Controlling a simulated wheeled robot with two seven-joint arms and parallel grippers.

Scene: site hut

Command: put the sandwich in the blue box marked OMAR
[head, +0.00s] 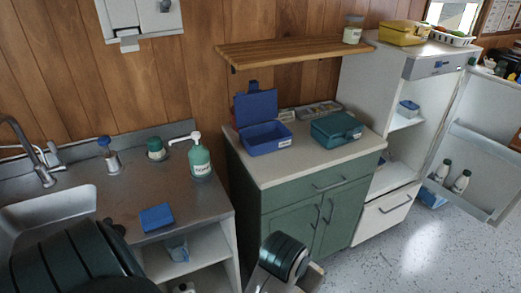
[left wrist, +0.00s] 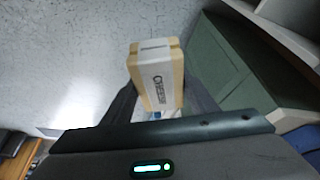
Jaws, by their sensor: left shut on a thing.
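The sandwich (left wrist: 155,72) is a pale block with tan sides and a white printed band that seems to read CHEESE. My left gripper (left wrist: 160,95) is shut on it, one finger on each side, with floor behind it in the left wrist view. In the head view my left wrist is low at bottom centre, in front of the green cabinet; the sandwich cannot be made out clearly there. A blue box (head: 266,140) stands on the cabinet top with its lid up against the wall. It has a small white label, too small to read. My right gripper is not in view.
A teal box (head: 337,129), closed, stands right of the blue box on the cabinet (head: 275,172). A wooden shelf (head: 290,50) hangs above. An open fridge (head: 395,140) is at right. The sink counter at left holds a pump bottle (head: 200,160) and a blue item (head: 157,217).

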